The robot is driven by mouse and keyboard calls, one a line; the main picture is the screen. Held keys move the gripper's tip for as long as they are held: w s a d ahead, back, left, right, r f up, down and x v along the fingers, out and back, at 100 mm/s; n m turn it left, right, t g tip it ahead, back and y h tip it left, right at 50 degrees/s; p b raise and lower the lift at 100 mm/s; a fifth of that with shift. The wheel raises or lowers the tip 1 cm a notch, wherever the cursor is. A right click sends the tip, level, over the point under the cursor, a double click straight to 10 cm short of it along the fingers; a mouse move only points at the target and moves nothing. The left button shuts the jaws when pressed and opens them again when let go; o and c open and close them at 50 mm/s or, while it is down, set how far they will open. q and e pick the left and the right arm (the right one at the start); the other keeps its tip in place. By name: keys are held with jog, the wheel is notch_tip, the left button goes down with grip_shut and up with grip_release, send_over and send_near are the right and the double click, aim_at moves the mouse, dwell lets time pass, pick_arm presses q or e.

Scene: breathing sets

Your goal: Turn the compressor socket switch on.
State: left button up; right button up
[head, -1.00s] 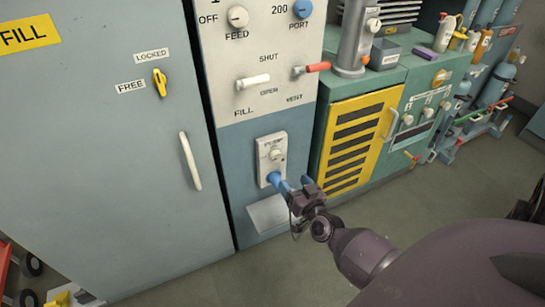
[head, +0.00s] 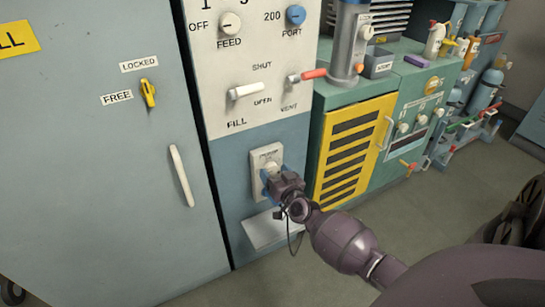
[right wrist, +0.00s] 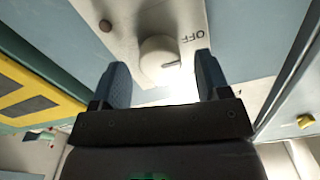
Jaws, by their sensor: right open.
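The compressor socket is a pale plate (head: 264,155) low on the blue-grey lower part of the panel. Its round white switch knob (right wrist: 160,57) shows in the right wrist view, with a dark line on its right side and the word OFF beside it. My right gripper (head: 268,178) is at the socket and hides the plate's lower part in the head view. In the right wrist view its blue fingers (right wrist: 162,78) are open and empty, one to each side of the knob's near edge. I cannot tell whether they touch it. My left gripper is not in view.
Above the socket are a white lever (head: 247,91), a red-ended lever (head: 307,75) and two knobs. A sloping pale plate (head: 262,230) juts out below. A grey door with a handle (head: 181,175) stands left, a yellow louvred panel (head: 352,150) right.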

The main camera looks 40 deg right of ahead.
jog(key=shift+w+d, duration=0.1)
jog(key=shift+w, duration=0.25)
jog(key=c, duration=0.9)
